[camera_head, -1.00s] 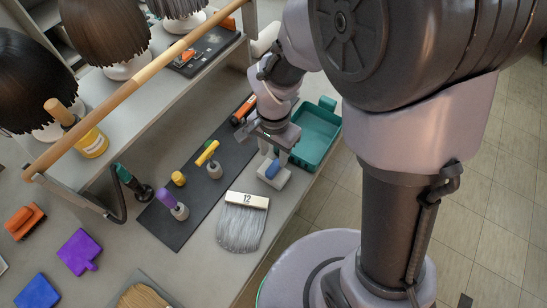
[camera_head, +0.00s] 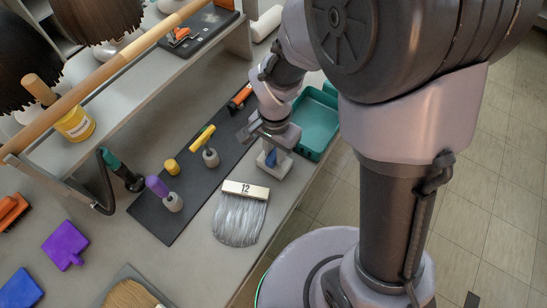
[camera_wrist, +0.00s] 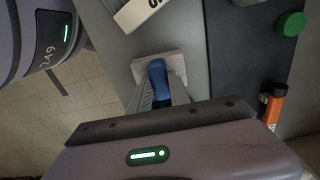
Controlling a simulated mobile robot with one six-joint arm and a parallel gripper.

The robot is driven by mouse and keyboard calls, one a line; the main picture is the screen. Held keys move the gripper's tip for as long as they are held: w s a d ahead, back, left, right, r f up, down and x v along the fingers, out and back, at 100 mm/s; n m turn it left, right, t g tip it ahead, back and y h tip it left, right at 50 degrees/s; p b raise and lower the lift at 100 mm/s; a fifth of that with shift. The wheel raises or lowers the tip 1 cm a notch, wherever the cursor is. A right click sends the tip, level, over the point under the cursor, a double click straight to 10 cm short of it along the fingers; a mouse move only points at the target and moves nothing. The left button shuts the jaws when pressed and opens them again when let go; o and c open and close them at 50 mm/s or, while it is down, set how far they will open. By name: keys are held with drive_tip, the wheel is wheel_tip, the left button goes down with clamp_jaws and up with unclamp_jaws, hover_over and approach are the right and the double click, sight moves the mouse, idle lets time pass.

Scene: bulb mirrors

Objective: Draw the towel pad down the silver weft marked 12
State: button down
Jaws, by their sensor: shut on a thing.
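The towel pad (camera_head: 274,171) is a pale block with a blue handle, right of the weft near the bench's front edge. It appears to rest on the bench. My gripper (camera_head: 271,155) is above it, shut on the blue handle; in the wrist view the fingers (camera_wrist: 158,85) flank the handle, and the pale pad (camera_wrist: 174,62) shows beyond. The silver weft (camera_head: 239,219) lies flat, its hair fanning toward the front. Its white band (camera_head: 246,190) reads 12. In the wrist view only part of that band (camera_wrist: 137,9) shows. The pad's underside is hidden.
A teal tray (camera_head: 314,123) stands beyond the pad. An orange-handled tool (camera_wrist: 273,104) lies near the gripper. A wooden rail (camera_head: 110,67) crosses the upper left. Bench around the weft is clear.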

sight(274, 154)
drive_tip(key=c, duration=2)
unclamp_jaws()
drive_tip(key=shift+c, duration=0.2)
clamp_jaws()
drive_tip(key=shift+r, duration=0.1)
wheel_tip(274, 154, up, 8)
drive_tip(key=p, duration=0.6)
drive_tip(key=shift+a, duration=0.1)
